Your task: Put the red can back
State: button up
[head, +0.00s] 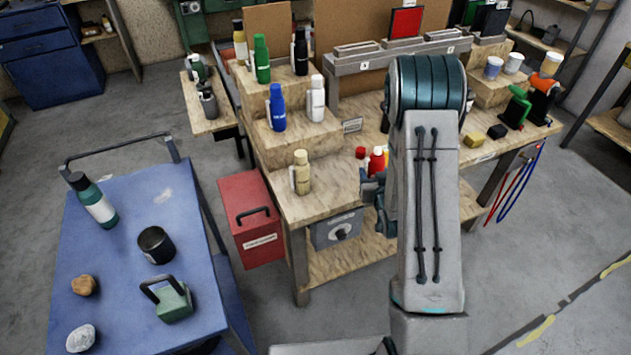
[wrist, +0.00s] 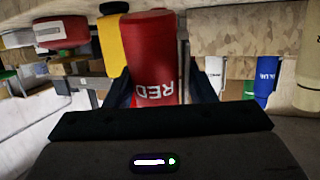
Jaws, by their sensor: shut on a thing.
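My gripper (wrist: 160,92) is shut on the red can (wrist: 152,50). The can's label reads RED and looks upside down in the wrist view. In the head view my gripper (head: 374,190) is at the bench's front edge, partly hidden behind my arm, with the red can (head: 376,161) just above it. I cannot tell whether the can touches the bench top. A yellow can (wrist: 110,45) stands close beside it, and another red-topped container (wrist: 60,33) is farther left in the wrist view.
The stepped wooden bench (head: 325,205) holds a cream bottle (head: 302,172), a blue bottle (head: 277,108), a white bottle (head: 316,98) and a green bottle (head: 261,60). A blue cart (head: 125,245) stands left, a red box (head: 250,219) beside the bench. The bench's front-left surface is partly clear.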

jog(key=w+a+y+b, duration=0.1)
jog(key=w+b, duration=0.1)
jog(key=b, duration=0.1)
jog(key=w+a+n+y+b, duration=0.1)
jog(key=w+a+b, duration=0.1)
jog(key=b, duration=0.2)
jog(key=shift+w+a+r+t, duration=0.15)
jog(key=shift+t, duration=0.25)
jog(key=w+a+r+n+t+y+b, duration=0.1)
jog(key=w+a+r+n+y+b, duration=0.45)
jog(key=b, duration=0.85)
jog(key=shift+s+d+f+m+h, duration=0.1)
jog(key=shift+s+f+m+h, duration=0.3)
jog(key=shift+f, duration=1)
jog(key=shift+s+d+f+m+h, duration=0.15)
jog(key=shift+s+f+m, duration=0.35)
jog(key=shift+f, duration=0.9)
jog(key=shift+s+d+f+m+h, duration=0.1)
jog(key=shift+s+f+m+h, duration=0.3)
jog(key=shift+f, duration=1)
jog(key=shift+b, duration=0.3)
jog(key=shift+f, duration=0.2)
jog(key=o, duration=0.7)
jog(key=shift+c, duration=0.2)
